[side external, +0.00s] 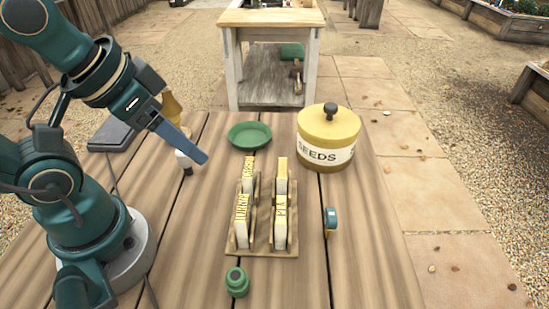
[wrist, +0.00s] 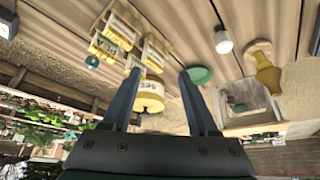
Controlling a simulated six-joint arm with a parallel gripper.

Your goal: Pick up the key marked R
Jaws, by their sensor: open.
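I cannot make out a key marked R in either view. A wooden rack (side external: 262,250) stands mid-table, holding several upright cream tags with dark lettering. A left tag (side external: 241,215) seems to read TURNIP, and a right tag (side external: 281,212) seems to read PEA. The tags also show in the wrist view (wrist: 118,28), at upper left. My gripper (side external: 203,160) is above the table's left part, left of the rack and apart from it. In the wrist view its two blue fingers (wrist: 159,72) are spread with nothing between them held.
A yellow SEEDS tin (side external: 328,138) stands behind the rack, right of a green dish (side external: 250,135). A small teal item (side external: 330,221) is right of the rack; a green knobbed item (side external: 237,282) is in front. A white-tipped item (side external: 186,161) stands by my gripper. The right tabletop is clear.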

